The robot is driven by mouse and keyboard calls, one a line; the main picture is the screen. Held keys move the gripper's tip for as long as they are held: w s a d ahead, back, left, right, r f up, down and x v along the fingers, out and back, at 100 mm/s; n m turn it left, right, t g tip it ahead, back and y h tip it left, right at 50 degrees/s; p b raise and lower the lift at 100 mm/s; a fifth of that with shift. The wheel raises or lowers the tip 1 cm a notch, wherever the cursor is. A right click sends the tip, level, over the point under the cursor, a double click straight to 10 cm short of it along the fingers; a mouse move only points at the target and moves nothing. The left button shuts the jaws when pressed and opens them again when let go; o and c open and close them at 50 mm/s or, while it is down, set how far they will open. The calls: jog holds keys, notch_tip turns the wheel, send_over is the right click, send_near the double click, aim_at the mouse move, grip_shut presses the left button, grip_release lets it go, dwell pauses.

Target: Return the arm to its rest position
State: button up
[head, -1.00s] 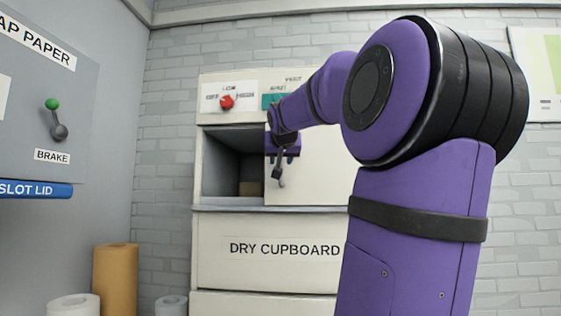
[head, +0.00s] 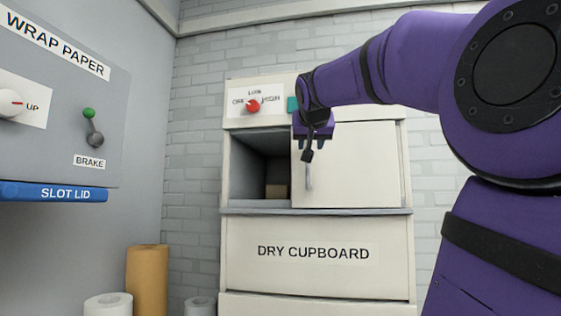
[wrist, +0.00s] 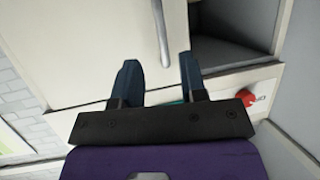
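My gripper (head: 308,150) hangs in front of the dry cupboard (head: 317,281), near the sliding door (head: 358,168) of its upper compartment. In the wrist view my gripper (wrist: 158,82) has its two dark fingers apart with nothing between them. The door's vertical handle (head: 309,176) is just below the gripper in the head view. In the wrist view the handle (wrist: 160,35) lies beyond the fingertips, apart from them. The compartment (head: 262,165) is open at the left, with a small brown block (head: 276,191) inside.
A red knob (head: 253,106) sits on the panel above the opening. At left are a wrap paper panel with a green-tipped brake lever (head: 91,127) and a blue slot lid (head: 52,192). Paper rolls (head: 147,280) stand below it. The space before the cupboard looks clear.

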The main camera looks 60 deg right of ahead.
jog(key=w+a+f+n+y, duration=0.3)
jog(key=a+f+y, duration=0.1)
jog(key=a+f, duration=0.6)
jog(key=w+a+f+n+y, duration=0.2)
jog(key=a+f+n+y, duration=0.1)
jog(key=a+f, duration=0.7)
jog(key=s+a+f+n+g+y, duration=0.1)
jog(key=s+a+f+n+y, duration=0.1)
jog(key=a+f, duration=0.5)
jog(key=s+a+f+n+g+y, duration=0.1)
jog(key=s+a+f, duration=0.4)
jog(key=f, duration=0.5)
jog(key=shift+s+a+f+n+y, duration=0.25)
jog(key=shift+a+n+y, duration=0.35)
jog(key=shift+a+n, duration=0.5)
